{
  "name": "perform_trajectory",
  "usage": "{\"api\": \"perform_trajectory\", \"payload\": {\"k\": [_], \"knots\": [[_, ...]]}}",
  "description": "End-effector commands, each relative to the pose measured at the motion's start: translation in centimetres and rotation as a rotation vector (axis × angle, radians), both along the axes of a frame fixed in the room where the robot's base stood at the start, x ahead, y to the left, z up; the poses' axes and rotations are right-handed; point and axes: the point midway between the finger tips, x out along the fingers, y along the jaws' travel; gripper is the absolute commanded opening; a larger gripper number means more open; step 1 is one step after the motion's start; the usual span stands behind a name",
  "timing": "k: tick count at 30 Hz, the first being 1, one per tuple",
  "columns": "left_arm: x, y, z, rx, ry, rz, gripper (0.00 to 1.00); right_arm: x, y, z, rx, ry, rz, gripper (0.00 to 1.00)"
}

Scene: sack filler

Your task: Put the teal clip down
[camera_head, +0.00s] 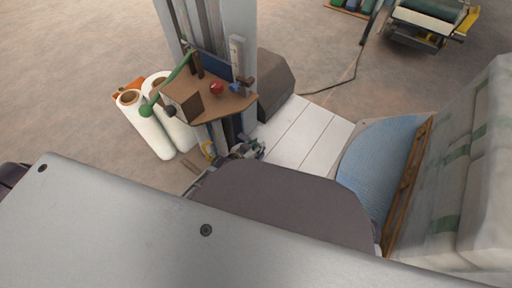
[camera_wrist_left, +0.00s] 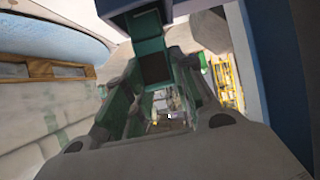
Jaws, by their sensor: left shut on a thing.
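My left gripper (camera_head: 243,151) shows in the head view just beyond my dark arm cover, below the brown shelf on the column. In the left wrist view my left gripper (camera_wrist_left: 160,95) is shut on the teal clip (camera_wrist_left: 152,62), a dark green-teal piece between its fingers. The clip lies close to a blue-grey frame in that view; I cannot tell whether they touch. In the head view the clip is too small and covered to make out clearly. My right gripper is in neither view.
The brown shelf (camera_head: 228,108) carries a red knob (camera_head: 216,88) and a green lever (camera_head: 172,80). White rolls (camera_head: 150,130) stand to its left. A pale slatted surface (camera_head: 305,132) lies right of the gripper, before a blue sheet (camera_head: 372,165) and stacked sacks (camera_head: 465,170).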

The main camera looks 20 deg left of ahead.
Motion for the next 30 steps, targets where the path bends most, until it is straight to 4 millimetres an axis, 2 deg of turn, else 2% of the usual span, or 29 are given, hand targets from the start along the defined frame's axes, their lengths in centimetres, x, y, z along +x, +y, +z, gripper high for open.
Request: {"api": "perform_trajectory", "payload": {"k": [14, 15, 19, 30], "knots": [[0.03, -0.02, -0.31, 0.001, 0.0, 0.0, 0.04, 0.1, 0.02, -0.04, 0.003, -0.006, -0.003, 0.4], [0.01, -0.03, -0.27, 0.001, 0.0, 0.0, 0.31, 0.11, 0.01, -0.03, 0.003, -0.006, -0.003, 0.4], [0.01, -0.02, -0.26, 0.001, 0.0, 0.0, 0.47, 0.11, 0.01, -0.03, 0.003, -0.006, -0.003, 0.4], [0.0, -0.02, -0.17, 0.0, 0.0, 0.0, 0.47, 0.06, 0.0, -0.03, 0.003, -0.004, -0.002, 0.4]]}}
